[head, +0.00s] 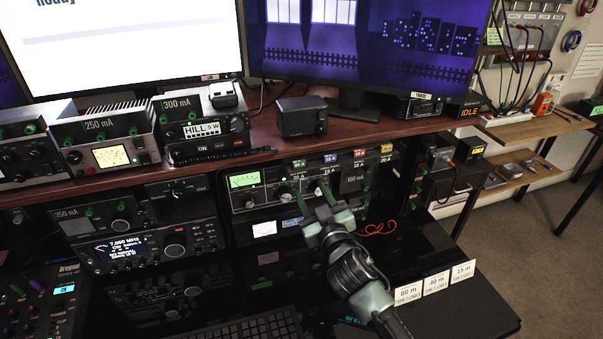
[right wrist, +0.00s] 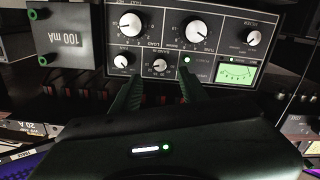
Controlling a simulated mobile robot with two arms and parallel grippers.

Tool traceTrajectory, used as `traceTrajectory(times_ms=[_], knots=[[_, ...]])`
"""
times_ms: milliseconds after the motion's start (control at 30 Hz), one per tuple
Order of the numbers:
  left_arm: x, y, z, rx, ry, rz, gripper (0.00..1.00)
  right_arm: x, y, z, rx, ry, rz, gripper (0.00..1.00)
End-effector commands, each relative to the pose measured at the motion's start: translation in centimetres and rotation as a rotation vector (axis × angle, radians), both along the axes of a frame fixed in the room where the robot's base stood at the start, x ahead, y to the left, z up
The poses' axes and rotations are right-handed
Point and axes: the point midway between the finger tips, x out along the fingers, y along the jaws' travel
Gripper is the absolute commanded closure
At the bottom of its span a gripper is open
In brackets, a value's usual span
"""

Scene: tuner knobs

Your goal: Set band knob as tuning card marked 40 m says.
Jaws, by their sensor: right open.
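The tuner (head: 275,207), a dark box with a green-lit meter, stands on the lower shelf. In the right wrist view its panel (right wrist: 215,55) shows upside down, with several white round knobs. A small knob with a numbered scale (right wrist: 160,66) lies between and just beyond my right fingertips; I cannot read its label clearly. My right gripper (head: 312,199) is open in front of the panel; its fingers also show in the right wrist view (right wrist: 160,82). Whether they touch the knob I cannot tell. The 40 m card (head: 436,283) stands at the desk's right; its small text is unreadable. My left gripper is not in view.
The 80 m card (head: 408,293) and 15 m card (head: 463,271) flank the 40 m one. A radio (head: 125,248) with a blue display is left of the tuner, and a keyboard (head: 255,328) lies in front. A box marked 100 mA (right wrist: 72,38) adjoins the panel.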

Motion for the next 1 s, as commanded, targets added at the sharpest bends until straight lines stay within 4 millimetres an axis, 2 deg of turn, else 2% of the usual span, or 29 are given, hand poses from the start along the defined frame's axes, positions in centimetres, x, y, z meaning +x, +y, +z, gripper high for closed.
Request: traceTrajectory(times_ms=[100, 333, 500, 733, 800, 900, 1000], knots=[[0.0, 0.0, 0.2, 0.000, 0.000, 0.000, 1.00, 2.1, 0.7, 0.2, 0.000, -0.002, 0.001, 0.57], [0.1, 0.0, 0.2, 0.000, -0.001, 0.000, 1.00, 5.0, 1.7, 0.1, -0.001, -0.001, 0.000, 0.57], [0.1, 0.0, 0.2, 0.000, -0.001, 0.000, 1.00, 5.7, 1.9, 0.0, -0.001, -0.001, 0.001, 0.57], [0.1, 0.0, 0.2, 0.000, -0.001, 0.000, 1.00, 5.7, 1.9, 0.1, -0.001, -0.001, 0.001, 0.57], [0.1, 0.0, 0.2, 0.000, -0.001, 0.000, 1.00, 5.7, 1.9, 0.1, -0.001, -0.001, 0.001, 0.76], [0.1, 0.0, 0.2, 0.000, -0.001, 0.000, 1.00, 5.7, 1.9, 0.1, -0.001, -0.001, 0.001, 1.00], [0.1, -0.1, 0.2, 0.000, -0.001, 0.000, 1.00, 5.7, 1.9, 0.0, -0.001, -0.001, 0.001, 1.00]])
